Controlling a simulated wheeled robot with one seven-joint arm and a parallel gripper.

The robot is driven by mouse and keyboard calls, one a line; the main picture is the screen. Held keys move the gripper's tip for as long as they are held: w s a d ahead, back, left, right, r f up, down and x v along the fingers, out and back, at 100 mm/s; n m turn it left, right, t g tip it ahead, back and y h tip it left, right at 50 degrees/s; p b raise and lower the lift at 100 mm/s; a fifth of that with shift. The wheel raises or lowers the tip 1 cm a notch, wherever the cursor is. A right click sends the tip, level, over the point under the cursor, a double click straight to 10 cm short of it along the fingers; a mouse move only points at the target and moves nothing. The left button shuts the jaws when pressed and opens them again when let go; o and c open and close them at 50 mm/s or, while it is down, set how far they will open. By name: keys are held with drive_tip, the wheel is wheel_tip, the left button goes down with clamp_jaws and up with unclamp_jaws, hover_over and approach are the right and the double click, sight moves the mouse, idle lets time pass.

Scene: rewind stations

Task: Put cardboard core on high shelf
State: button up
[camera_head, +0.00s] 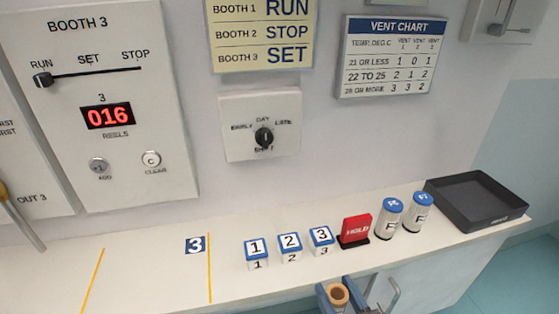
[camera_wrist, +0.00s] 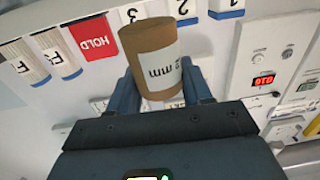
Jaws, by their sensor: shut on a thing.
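My gripper (camera_wrist: 160,80) is shut on a brown cardboard core (camera_wrist: 153,48). The core has a white label whose print reads like "2 mm", upside down in the wrist view. In the head view, my gripper (camera_head: 338,301) shows at the bottom edge, in front of the counter. No raised shelf can be made out in either view.
The white counter (camera_head: 145,270) holds numbered blocks (camera_head: 290,246), a red HOLD sign (camera_head: 356,229), two blue-capped canisters (camera_head: 390,217) and a black tray (camera_head: 478,208). Booth 3's panel (camera_head: 95,110) reads 016. The counter's left part, with yellow lines, is mostly clear.

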drive_tip(key=w+d+f+m+h, duration=0.3)
drive_tip(key=w+d+f+h, duration=0.1)
drive_tip(key=d, duration=0.6)
drive_tip(key=shift+w+d+f+t+h, duration=0.2)
drive_tip(key=shift+d+f+t+h, duration=0.1)
drive_tip(key=shift+f+h, duration=0.25)
drive_tip(key=s+f, duration=0.4)
drive_tip(key=f, duration=0.2)
drive_tip(key=shift+s+d, duration=0.15)
drive_tip(key=shift+s, duration=0.2)
